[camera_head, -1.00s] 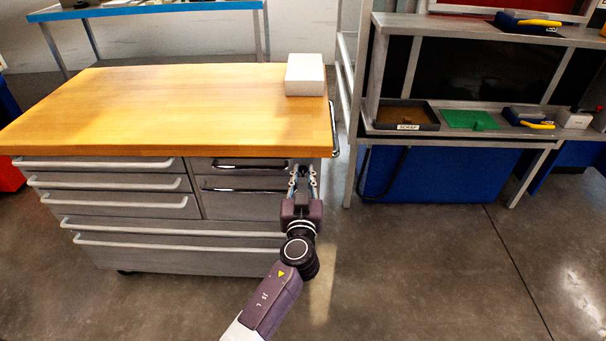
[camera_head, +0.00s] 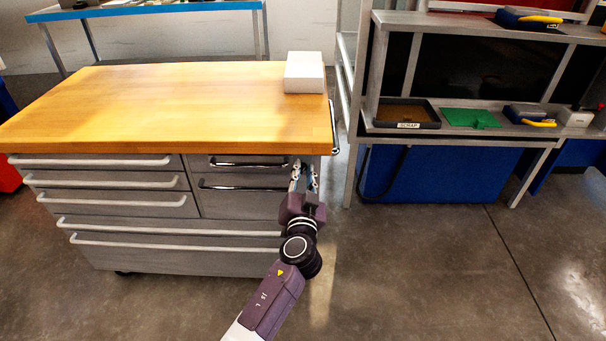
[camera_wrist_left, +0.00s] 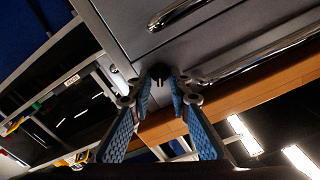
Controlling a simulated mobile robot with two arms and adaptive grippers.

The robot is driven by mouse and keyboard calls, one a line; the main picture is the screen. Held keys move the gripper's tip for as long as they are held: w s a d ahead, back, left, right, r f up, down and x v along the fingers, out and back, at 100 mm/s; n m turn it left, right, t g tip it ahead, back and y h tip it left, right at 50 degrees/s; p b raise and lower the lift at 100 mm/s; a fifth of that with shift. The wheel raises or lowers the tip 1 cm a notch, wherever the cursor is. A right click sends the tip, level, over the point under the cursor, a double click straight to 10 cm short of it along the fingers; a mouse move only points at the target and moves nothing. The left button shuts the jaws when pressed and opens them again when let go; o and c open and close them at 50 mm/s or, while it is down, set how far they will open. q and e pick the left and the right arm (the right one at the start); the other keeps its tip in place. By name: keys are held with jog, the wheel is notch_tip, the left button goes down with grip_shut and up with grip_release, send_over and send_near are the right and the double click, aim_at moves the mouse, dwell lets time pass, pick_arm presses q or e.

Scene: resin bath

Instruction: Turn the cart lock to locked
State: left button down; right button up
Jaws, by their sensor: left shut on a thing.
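The cart (camera_head: 150,262) is a grey drawer cabinet with a wooden top. My left gripper (camera_head: 305,168) is at its upper right front corner, just under the top's edge. In the left wrist view, my left gripper (camera_wrist_left: 162,82) has its two blue-padded fingers drawn together at the tips around a small dark knob (camera_wrist_left: 160,71), which looks like the cart lock. The knob sits on the grey cart front beside the drawers. The fingertips cover part of it, and I cannot read its lock position. In the head view my gripper hides the knob. My right gripper is not in view.
A white block (camera_head: 304,72) lies on the wooden top's right back corner. A grey shelf bench (camera_head: 455,137) with a scrap tray (camera_head: 405,125) and a green mat (camera_head: 468,118) stands to the right. The floor (camera_head: 430,270) in front of the bench is clear.

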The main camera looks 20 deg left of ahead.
pick_arm(q)
jog(key=m, duration=0.2)
jog(key=shift+d+f+m, duration=0.1)
jog(key=shift+m, duration=0.3)
jog(key=m, duration=0.6)
jog(key=shift+d+f, duration=0.1)
jog(key=shift+f+m+p, duration=0.2)
jog(key=shift+m+p, duration=0.4)
jog(key=shift+m, duration=1.5)
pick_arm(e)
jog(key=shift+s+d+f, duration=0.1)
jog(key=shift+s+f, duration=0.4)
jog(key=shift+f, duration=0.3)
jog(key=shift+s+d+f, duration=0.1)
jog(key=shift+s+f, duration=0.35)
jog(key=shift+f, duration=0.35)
pick_arm(q)
jog(key=c, duration=2.1)
grip_release()
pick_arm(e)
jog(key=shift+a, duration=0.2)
